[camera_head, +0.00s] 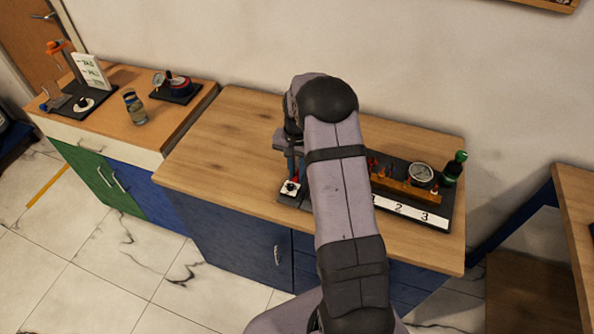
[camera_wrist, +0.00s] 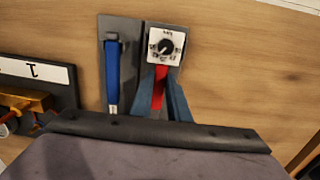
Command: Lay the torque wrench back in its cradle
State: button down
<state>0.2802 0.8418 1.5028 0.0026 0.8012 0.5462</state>
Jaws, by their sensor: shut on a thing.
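In the wrist view my gripper (camera_wrist: 162,88) points at a dark board, with blue-grey fingers shut on a red bar (camera_wrist: 158,97). The bar runs towards a white dial plate with a black knob (camera_wrist: 166,47). A blue-handled tool with a dark end (camera_wrist: 112,75) lies beside it on the left dark strip (camera_wrist: 104,28). I cannot tell for certain which of the two is the torque wrench, nor make out the cradle's shape. In the head view my gripper (camera_head: 291,168) is above the dial plate (camera_head: 290,188), and my arm hides much of the board.
Right of my arm stands a rig with a round gauge (camera_head: 420,173), a green-capped bottle shape (camera_head: 454,166) and a numbered strip (camera_head: 412,213). The wooden counter (camera_head: 225,135) is clear on the left. A glass (camera_head: 134,107) stands on the far-left cabinet.

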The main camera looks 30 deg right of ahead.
jog(key=c, duration=1.6)
grip_release()
notch_tip(320, 180, up, 6)
jog(key=b, duration=0.2)
jog(key=shift+r+b, duration=0.25)
jog(key=shift+b, duration=0.05)
jog(key=shift+r, duration=0.45)
